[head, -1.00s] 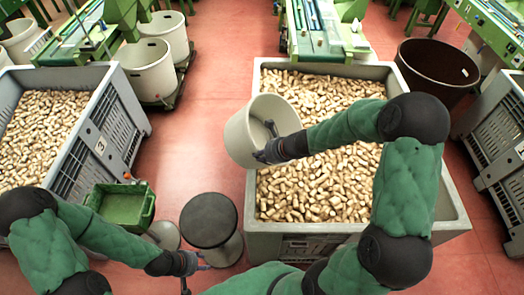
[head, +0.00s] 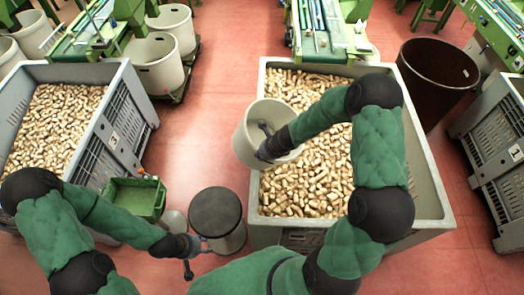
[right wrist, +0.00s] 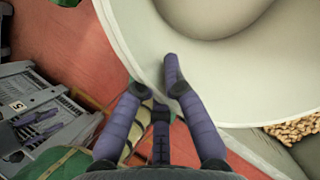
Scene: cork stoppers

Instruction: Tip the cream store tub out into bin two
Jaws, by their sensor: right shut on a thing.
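The cream tub (head: 245,142) hangs at the left edge of the middle grey bin (head: 427,165), partly over the corks. Its mouth faces up, slightly tilted towards the right. My right gripper (head: 266,138) is shut on its rim; the right wrist view also shows the fingers (right wrist: 172,88) at the tub's rim (right wrist: 135,50). No corks show in the visible part of the tub's inside. The middle bin is full of corks (head: 310,185); I cannot read its number. My left gripper (head: 200,246) is low at the front left, away from the tub; its fingers are too small to judge.
A grey cork bin (head: 125,110) marked 3 stands left. A green crate (head: 135,198) and a dark-topped stool (head: 216,212) stand near my left arm. Other cream tubs (head: 155,65) stand at the back left. A brown tub (head: 435,80) is behind right. Red floor lies between bins.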

